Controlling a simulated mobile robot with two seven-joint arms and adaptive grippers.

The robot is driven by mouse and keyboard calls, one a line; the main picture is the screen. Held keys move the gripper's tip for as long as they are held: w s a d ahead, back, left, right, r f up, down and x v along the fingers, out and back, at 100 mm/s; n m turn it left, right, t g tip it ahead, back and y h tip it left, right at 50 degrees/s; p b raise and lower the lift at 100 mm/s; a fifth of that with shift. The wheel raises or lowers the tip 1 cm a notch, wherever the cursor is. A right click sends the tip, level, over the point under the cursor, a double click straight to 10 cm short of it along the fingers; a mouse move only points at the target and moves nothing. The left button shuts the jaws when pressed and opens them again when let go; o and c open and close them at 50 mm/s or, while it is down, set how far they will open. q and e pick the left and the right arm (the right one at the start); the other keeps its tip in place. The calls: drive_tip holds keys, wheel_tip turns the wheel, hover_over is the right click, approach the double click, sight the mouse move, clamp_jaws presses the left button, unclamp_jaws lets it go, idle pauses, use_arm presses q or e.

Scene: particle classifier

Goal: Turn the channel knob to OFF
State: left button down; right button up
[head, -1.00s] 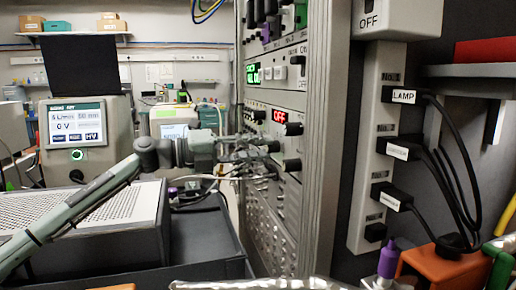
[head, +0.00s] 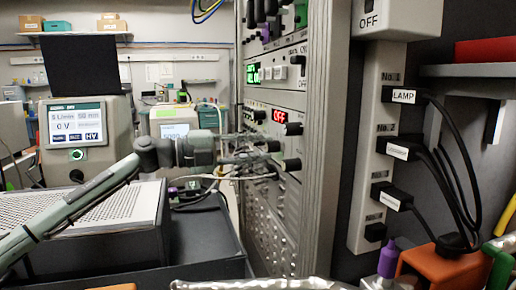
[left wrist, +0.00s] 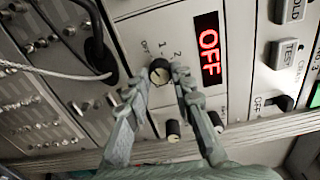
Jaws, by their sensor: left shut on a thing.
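The channel knob (left wrist: 159,71) is a round dark knob with a pale face on a light panel, with OFF, 1 and 2 marked around it. A red display (left wrist: 209,50) beside it reads OFF, and this display also shows in the head view (head: 279,116). My left gripper (left wrist: 160,78) is shut on the knob, one fingertip on each side. In the head view my left gripper (head: 266,152) reaches the rack's front from the left, and its fingers largely hide the knob. I cannot clearly read the knob's pointer.
Two other black knobs (left wrist: 172,130) (left wrist: 216,120) sit close to my fingers. A dark cart with a grey box (head: 120,225) stands below my left arm. A power strip (head: 375,150) with black plugs is at the right.

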use_arm(q)
drive_tip(key=c, duration=1.3)
unclamp_jaws()
drive_tip(key=v, duration=1.2)
